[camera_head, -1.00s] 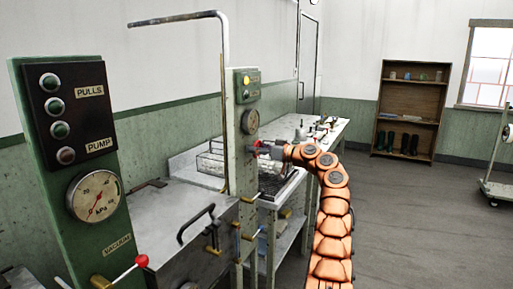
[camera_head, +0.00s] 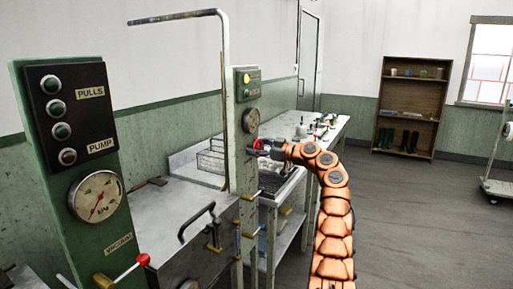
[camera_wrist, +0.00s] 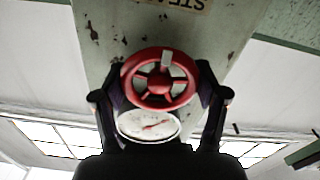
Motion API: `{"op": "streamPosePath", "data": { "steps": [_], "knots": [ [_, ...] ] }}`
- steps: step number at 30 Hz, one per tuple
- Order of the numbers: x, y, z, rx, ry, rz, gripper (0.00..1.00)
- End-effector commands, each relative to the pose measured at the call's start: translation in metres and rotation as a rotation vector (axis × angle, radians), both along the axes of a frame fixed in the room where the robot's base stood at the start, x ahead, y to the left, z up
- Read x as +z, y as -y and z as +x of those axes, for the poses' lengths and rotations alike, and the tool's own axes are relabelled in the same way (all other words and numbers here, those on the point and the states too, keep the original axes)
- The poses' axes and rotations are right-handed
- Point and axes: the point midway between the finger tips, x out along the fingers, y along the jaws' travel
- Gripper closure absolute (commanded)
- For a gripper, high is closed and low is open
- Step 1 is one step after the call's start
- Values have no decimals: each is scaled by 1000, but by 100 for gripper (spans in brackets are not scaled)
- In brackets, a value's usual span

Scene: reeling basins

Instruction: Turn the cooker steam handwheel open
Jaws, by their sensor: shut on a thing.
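The red steam handwheel (camera_wrist: 158,78) is in the middle of the wrist view, on a worn pale green post (camera_wrist: 120,25) with a partly cut-off label reading "STEA". My gripper (camera_wrist: 160,88) has one dark finger on each side of the wheel's rim and is shut on it. In the head view the handwheel (camera_head: 258,146) is small and partly hidden by my gripper (camera_head: 268,149), which reaches it from the right. A round white gauge (camera_wrist: 149,125) with a red needle shows just below the wheel in the wrist view.
A green panel (camera_head: 45,150) with buttons, a vacuum gauge (camera_head: 96,197) and a red-knobbed lever (camera_head: 143,260) stands at the near left. A bench (camera_head: 290,215) stands behind my arm. Open floor (camera_head: 420,220) is at the right.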

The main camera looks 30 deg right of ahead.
Motion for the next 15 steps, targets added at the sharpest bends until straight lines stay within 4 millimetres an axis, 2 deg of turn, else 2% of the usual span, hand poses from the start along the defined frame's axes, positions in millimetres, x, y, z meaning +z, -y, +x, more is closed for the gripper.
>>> {"op": "streamPosePath", "data": {
  "steps": [5,6,12,15],
  "knots": [
    [0,0,0,0,0,-1,62],
    [0,0,0,0,0,-1,23],
    [0,0,0,0,1,-1,3],
    [0,0,0,0,1,-1,1]
  ]
}}
